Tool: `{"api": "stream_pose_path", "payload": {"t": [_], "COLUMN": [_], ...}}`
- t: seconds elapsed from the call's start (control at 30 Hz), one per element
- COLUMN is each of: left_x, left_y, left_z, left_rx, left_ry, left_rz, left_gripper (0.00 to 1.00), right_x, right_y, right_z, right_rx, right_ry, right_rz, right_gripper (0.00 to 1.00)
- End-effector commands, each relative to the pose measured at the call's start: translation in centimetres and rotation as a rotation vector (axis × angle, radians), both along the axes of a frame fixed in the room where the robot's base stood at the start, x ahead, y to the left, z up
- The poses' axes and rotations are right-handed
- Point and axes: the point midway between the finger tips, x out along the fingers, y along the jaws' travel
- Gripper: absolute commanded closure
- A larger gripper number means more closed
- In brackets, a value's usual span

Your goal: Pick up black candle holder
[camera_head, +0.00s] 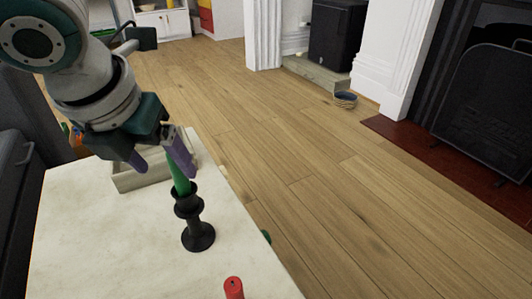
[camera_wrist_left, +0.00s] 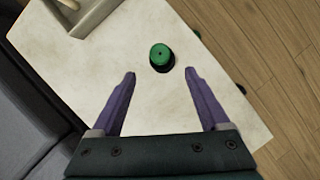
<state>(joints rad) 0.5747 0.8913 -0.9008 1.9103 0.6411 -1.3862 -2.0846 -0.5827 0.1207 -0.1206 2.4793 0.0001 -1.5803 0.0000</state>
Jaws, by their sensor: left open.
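The black candle holder (camera_head: 190,212) stands upright on the pale table with a green candle (camera_head: 179,175) in its top. In the left wrist view the candle holder (camera_wrist_left: 162,67) is seen from above, its dark rim around the green candle (camera_wrist_left: 160,54). My left gripper (camera_head: 166,160) is above the table by the candle, its purple fingers pointing down. In the left wrist view the gripper (camera_wrist_left: 159,82) is open and empty; the holder lies just beyond the fingertips, between their lines. My right gripper is in neither view.
The pale table (camera_head: 110,245) also bears a stone-like tray (camera_head: 140,178) behind the holder and a red candle-like object (camera_head: 233,288) at the near edge. A dark sofa (camera_wrist_left: 30,110) adjoins the table. Wooden floor (camera_head: 330,200) lies open to the right, before the fireplace.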

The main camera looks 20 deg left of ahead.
Motion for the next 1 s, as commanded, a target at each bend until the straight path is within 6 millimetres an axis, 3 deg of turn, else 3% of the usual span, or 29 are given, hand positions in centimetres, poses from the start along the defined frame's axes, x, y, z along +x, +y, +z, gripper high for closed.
{"api": "stream_pose_path", "payload": {"t": [0.03,0.1,0.27,0.6,0.9,1.0], "left_x": [0.3,0.7,1.3,2.5,2.7,2.7], "left_y": [0.0,0.0,0.2,0.1,0.2,0.2], "left_z": [-1.4,-2.4,-3.5,-8.1,-8.2,-8.2], "left_rx": [-0.001,-0.003,-0.003,-0.004,-0.003,-0.003], "left_ry": [0.001,-0.001,-0.002,-0.002,-0.003,-0.003], "left_rz": [0.002,0.001,0.002,0.003,0.001,0.001], "left_gripper": [0.21,0.21,0.21,0.21,0.21,0.31], "right_x": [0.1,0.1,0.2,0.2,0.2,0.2], "right_y": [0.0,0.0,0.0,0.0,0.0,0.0], "right_z": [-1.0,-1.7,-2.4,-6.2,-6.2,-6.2], "right_rx": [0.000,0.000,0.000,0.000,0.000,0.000], "right_ry": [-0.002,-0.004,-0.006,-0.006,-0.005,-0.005], "right_rz": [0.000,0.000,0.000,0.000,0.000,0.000], "right_gripper": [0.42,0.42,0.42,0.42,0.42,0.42]}}
